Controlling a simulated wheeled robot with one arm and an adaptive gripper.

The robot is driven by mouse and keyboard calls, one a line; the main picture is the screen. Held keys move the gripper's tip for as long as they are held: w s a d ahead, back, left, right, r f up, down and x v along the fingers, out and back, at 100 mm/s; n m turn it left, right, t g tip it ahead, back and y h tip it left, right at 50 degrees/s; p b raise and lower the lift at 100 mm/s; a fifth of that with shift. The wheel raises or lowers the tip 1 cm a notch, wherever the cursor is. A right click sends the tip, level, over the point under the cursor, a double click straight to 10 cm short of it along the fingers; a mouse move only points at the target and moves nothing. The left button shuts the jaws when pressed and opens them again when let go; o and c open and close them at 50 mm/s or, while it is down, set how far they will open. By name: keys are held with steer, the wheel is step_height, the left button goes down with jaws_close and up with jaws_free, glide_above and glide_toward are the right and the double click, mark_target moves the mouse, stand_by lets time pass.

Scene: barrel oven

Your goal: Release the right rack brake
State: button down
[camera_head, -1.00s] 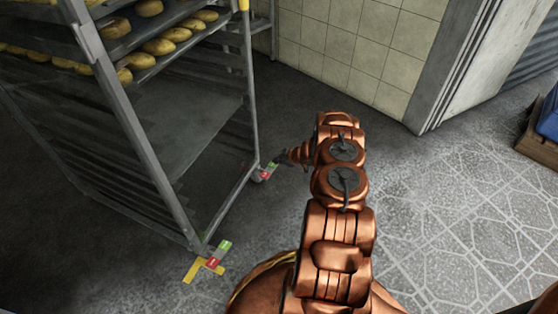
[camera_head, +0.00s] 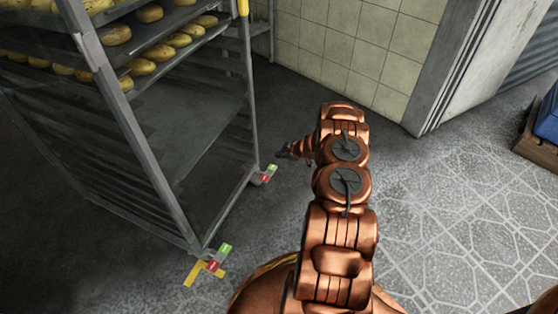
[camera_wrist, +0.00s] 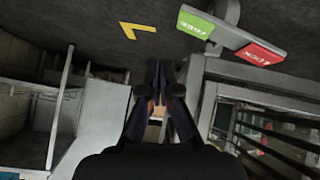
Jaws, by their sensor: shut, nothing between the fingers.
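A metal rack (camera_head: 150,145) stands at the left. At its right lower corner is a brake pedal with a green end (camera_head: 271,168) and a red end (camera_head: 265,179). In the wrist view a green plate (camera_wrist: 196,22) and a red plate (camera_wrist: 262,54) show close up, both lettered; the red one seems to read LOCK. My gripper (camera_head: 283,152) is shut and empty, just behind and above that pedal in the head view, apart from it. It also shows in the wrist view (camera_wrist: 156,66), below and left of the green plate. A second green and red pedal (camera_head: 217,257) sits at the rack's near corner.
Bread loaves (camera_head: 145,67) lie on the upper rack shelves. Yellow floor tape (camera_head: 194,272) marks the near corner; a yellow mark (camera_wrist: 137,29) shows in the wrist view. A tiled wall (camera_head: 335,45) stands behind. The floor at right is clear up to a blue crate (camera_head: 548,115).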

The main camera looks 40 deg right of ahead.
steer(key=s+d+r+p, duration=0.2)
steer(key=s+d+r, duration=0.2)
steer(key=s+r, duration=0.1)
steer(key=shift+r, duration=0.45)
steer(key=shift+d+r, duration=0.1)
steer(key=shift+d, duration=0.05)
